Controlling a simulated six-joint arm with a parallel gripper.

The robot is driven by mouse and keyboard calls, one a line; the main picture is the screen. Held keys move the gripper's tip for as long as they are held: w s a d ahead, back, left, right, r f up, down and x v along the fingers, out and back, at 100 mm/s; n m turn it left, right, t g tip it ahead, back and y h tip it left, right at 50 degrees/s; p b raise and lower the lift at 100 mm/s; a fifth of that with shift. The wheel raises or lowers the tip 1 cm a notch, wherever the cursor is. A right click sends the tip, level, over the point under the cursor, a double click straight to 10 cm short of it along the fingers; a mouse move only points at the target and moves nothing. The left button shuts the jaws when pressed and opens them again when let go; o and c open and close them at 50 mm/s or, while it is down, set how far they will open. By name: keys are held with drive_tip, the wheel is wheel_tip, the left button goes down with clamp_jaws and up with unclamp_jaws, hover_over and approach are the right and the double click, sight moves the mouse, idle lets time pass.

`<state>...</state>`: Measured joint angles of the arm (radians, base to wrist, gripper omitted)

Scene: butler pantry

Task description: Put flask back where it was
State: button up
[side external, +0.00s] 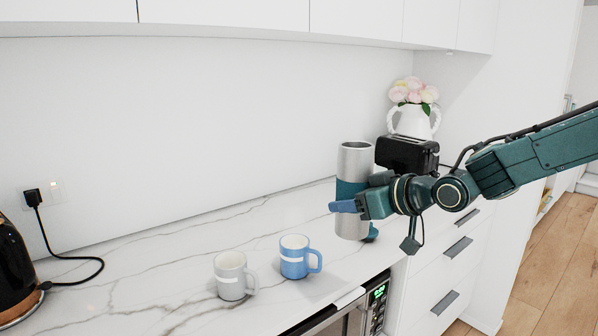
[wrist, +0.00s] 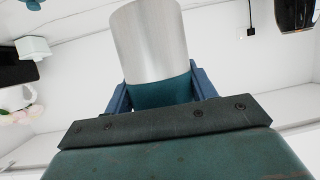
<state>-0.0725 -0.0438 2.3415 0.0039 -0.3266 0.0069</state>
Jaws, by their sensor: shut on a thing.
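The flask (side external: 356,162) is a tall silver cylinder with a teal band. It stands upright at the right part of the marble counter in the side view. My gripper (side external: 352,206) comes in from the right and is shut on the flask around its middle. In the wrist view the flask (wrist: 150,42) rises between the two blue fingers, with its teal band between them. I cannot tell whether the flask's base touches the counter.
A blue mug (side external: 294,258) and a grey mug (side external: 230,276) stand left of the flask. A black toaster (side external: 408,153) and a white flower vase (side external: 412,122) are behind it. A black kettle (side external: 14,270) is far left. The counter (side external: 130,262) between the kettle and mugs is clear.

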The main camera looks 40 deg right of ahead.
drive_tip(key=shift+r, duration=0.4)
drive_tip(key=shift+w, duration=0.1)
